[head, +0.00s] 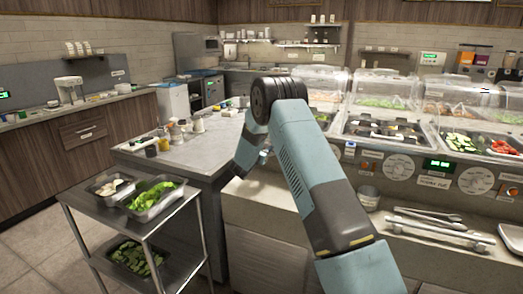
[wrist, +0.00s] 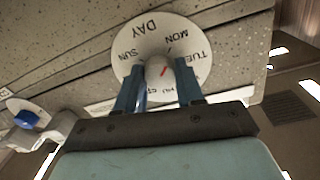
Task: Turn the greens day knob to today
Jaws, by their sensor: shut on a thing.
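In the wrist view a round white dial (wrist: 128,68) reads DAY, with SUN, MON and TUE around its rim; the lettering low on it is partly covered by my fingers. A pale round knob (wrist: 158,65) sits at its centre, with a red mark that points up and to the right, roughly toward the MON to TUE side. My gripper (wrist: 158,84) has one blue finger on each side of the knob and is shut on it. Nothing in view names the dial as the greens one.
In the wrist view a second white dial with a blue knob (wrist: 27,119) lies at left, beside a metal piece (wrist: 62,126). In the head view, the counter front carries more white dials (head: 476,180) and a green display (head: 438,163). Tongs (head: 428,215) lie below.

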